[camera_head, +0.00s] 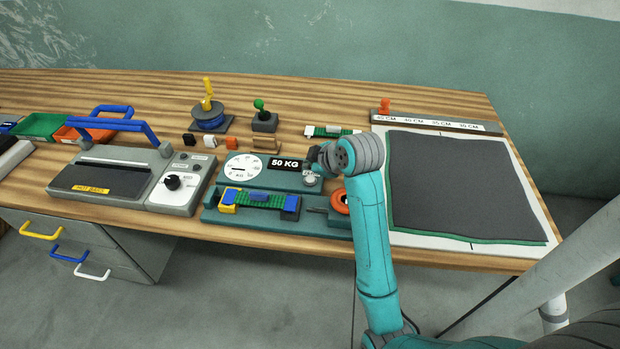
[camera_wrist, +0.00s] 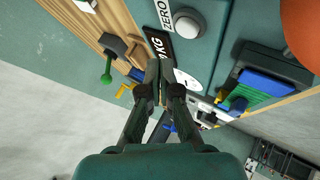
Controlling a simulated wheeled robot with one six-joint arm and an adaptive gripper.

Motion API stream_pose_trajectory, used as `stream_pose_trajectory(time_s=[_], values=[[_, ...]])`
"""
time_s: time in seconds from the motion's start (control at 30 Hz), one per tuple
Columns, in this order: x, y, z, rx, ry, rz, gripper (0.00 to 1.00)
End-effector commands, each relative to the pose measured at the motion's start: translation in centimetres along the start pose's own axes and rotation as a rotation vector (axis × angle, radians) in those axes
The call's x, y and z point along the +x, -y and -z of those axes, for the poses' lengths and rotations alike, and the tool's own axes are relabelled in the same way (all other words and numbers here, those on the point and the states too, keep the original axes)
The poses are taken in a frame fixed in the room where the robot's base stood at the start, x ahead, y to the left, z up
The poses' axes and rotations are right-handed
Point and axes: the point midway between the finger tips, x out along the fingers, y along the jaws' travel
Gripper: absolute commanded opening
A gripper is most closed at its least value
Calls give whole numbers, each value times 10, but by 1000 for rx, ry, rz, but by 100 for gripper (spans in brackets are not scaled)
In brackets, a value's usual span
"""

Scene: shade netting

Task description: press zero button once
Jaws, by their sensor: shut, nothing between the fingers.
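The zero button (camera_wrist: 188,24) is a round grey button beside a white label reading ZERO (camera_wrist: 164,14) in the wrist view. It also shows in the head view (camera_head: 310,181), just below my gripper, at the right end of the teal scale panel (camera_head: 230,168). My gripper (camera_wrist: 163,68) is shut and empty. In the wrist view its tips lie over the black KG display (camera_wrist: 158,44), below the button in the picture, and do not cover it. In the head view my gripper (camera_head: 320,157) is partly hidden by my wrist; contact cannot be told.
A tensile fixture with a green strip and blue clamps (camera_head: 260,199) stands in front of the panel, with an orange knob (camera_head: 340,202) at its right. A hot-bar sealer (camera_head: 105,180) is at left, a dark sheet on a white board (camera_head: 455,185) at right.

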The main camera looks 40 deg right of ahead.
Motion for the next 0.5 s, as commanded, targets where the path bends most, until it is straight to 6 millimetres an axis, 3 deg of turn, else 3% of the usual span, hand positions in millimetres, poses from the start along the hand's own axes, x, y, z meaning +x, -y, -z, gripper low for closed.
stream_pose_trajectory(time_s=[0.5], values=[[16,12,-12,-1,0,0,0]])
